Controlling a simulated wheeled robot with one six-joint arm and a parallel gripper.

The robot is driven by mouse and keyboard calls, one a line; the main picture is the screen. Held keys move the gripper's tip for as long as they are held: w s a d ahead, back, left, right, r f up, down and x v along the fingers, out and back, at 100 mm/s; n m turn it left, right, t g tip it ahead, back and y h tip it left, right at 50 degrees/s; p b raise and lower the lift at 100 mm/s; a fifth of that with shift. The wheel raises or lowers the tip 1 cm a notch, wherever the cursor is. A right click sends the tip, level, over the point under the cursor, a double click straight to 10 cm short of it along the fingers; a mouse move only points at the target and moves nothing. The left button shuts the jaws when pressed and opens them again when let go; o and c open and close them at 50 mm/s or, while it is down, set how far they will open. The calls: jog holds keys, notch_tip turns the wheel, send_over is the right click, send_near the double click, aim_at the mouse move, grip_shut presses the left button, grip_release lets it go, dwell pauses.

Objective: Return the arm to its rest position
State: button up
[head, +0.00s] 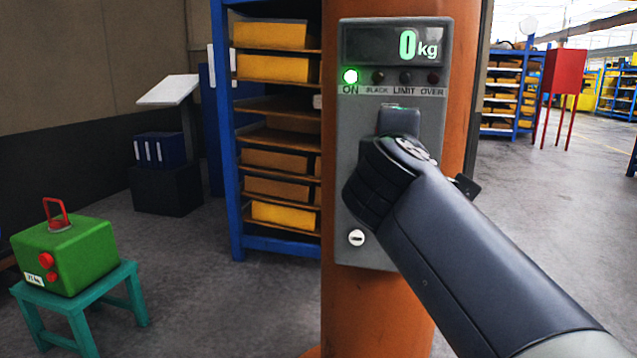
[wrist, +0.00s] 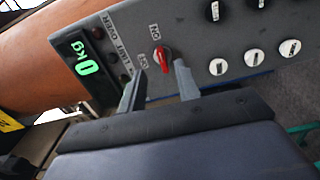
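My gripper (head: 398,122) is in front of the grey control panel (head: 357,196) on an orange column. In the wrist view, my gripper (wrist: 160,70) has its two fingers apart, one on each side of a red knob (wrist: 161,54), with nothing seen held between them. The gap between fingertips and panel is hard to judge. The knob is hidden behind my gripper in the head view. The panel's display (head: 398,45) reads 0 kg, and the green ON lamp (head: 350,76) is lit. The other lamps look dark.
A green casting (head: 75,258) with a red handle sits on a teal stool (head: 125,285) at lower left. A blue shelf rack (head: 232,180) with yellow bins stands left of the orange column (head: 370,310). Open floor (head: 560,200) lies at right.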

jog(key=x, duration=0.8)
jog(key=shift+p, duration=0.35)
